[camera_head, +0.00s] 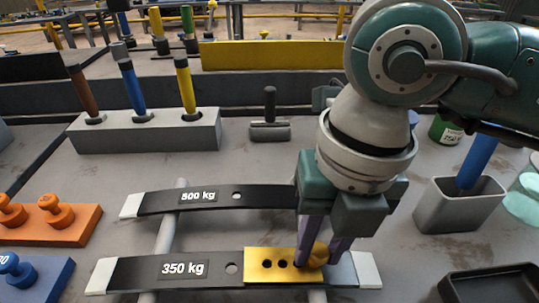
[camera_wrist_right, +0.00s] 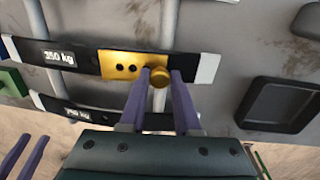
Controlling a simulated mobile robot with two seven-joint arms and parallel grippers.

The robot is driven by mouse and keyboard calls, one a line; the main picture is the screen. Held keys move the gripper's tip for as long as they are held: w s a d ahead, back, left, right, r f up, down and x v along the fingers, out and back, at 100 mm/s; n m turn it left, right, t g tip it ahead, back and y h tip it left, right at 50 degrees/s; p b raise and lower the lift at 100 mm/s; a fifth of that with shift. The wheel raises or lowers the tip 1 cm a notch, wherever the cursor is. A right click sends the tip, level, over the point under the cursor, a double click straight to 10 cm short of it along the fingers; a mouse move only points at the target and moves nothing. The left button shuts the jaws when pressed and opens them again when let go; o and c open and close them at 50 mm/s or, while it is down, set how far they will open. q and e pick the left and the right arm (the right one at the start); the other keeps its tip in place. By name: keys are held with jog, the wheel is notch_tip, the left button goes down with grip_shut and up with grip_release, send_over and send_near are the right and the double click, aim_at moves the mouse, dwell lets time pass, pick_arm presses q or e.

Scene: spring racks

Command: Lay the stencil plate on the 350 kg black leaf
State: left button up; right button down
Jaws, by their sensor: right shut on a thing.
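The brass-yellow stencil plate (camera_head: 262,265) has dark holes and a round knob. It lies along the right part of the black 350 kg leaf (camera_head: 140,270) and looks flat on it; I cannot tell if there is a small gap. My right gripper (camera_head: 318,256) is shut on the plate's knob. In the right wrist view the plate (camera_wrist_right: 119,65) lines up with the leaf (camera_wrist_right: 25,50), and the knob sits between my right fingertips (camera_wrist_right: 160,76). Two purple fingers at that view's lower left look like my left gripper (camera_wrist_right: 22,155), apart and empty.
The 500 kg leaf (camera_head: 215,198) lies behind, across the same grey rods. A grey block (camera_head: 145,135) with colored-handled tools stands behind it. Orange (camera_head: 60,222) and blue (camera_head: 40,280) knobbed blocks are left. A grey bin (camera_head: 455,212) and black tray (camera_head: 495,287) are right.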

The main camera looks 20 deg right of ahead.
jog(key=shift+f, duration=0.3)
dwell(0.4)
jog(key=shift+c, duration=0.3)
grip_release()
jog(key=shift+r, duration=0.1)
notch_tip(320, 180, up, 7)
jog(key=p, duration=0.6)
dwell(0.4)
dwell(0.3)
